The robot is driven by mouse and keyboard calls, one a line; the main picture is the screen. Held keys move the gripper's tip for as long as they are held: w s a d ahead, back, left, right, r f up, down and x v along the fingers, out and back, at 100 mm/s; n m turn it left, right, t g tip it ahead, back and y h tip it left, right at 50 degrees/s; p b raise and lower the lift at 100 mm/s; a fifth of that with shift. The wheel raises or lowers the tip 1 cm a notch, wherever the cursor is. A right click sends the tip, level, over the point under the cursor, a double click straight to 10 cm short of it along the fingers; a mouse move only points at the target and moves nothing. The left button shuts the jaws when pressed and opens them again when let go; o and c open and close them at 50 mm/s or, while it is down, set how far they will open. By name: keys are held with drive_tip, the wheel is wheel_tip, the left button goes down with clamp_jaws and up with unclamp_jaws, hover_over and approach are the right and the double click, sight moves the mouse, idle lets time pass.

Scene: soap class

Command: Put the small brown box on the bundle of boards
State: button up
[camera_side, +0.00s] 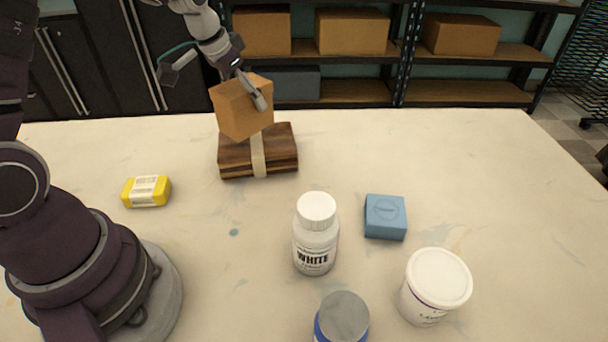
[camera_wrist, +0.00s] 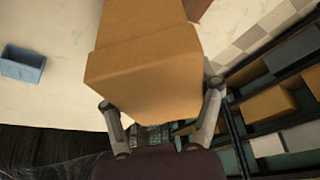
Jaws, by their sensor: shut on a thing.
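The small brown box (camera_side: 238,110) is held in my gripper (camera_side: 257,94) above the bundle of boards (camera_side: 280,150). The box looks tilted, and its lower part overlaps the back left of the bundle in the side view. I cannot tell whether the two touch. The bundle is dark brown wood with a pale strap around its middle and lies flat on the table. In the wrist view, the box (camera_wrist: 145,75) fills the space between the two fingers of my gripper (camera_wrist: 160,95), one on each side. The bundle is not clearly seen there.
On the pale table (camera_side: 480,170) are a yellow wrapped bar (camera_side: 146,191), a white bottle (camera_side: 315,235), a blue block (camera_side: 385,217), a white tub (camera_side: 434,285) and a grey-lidded blue jar (camera_side: 341,320). Shelves with cardboard boxes (camera_side: 350,31) stand behind. The table right of the bundle is clear.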

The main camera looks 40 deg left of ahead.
sight(255, 109)
drive_tip(key=shift+w+a+f, duration=0.1)
drive_tip(key=shift+w+a, duration=0.05)
drive_tip(key=shift+w, duration=0.35)
drive_tip(key=shift+w+a, duration=0.15)
drive_tip(key=shift+w, duration=0.3)
drive_tip(key=shift+f, duration=1.75)
drive_tip(key=o, duration=1.2)
drive_tip(key=shift+f, duration=0.15)
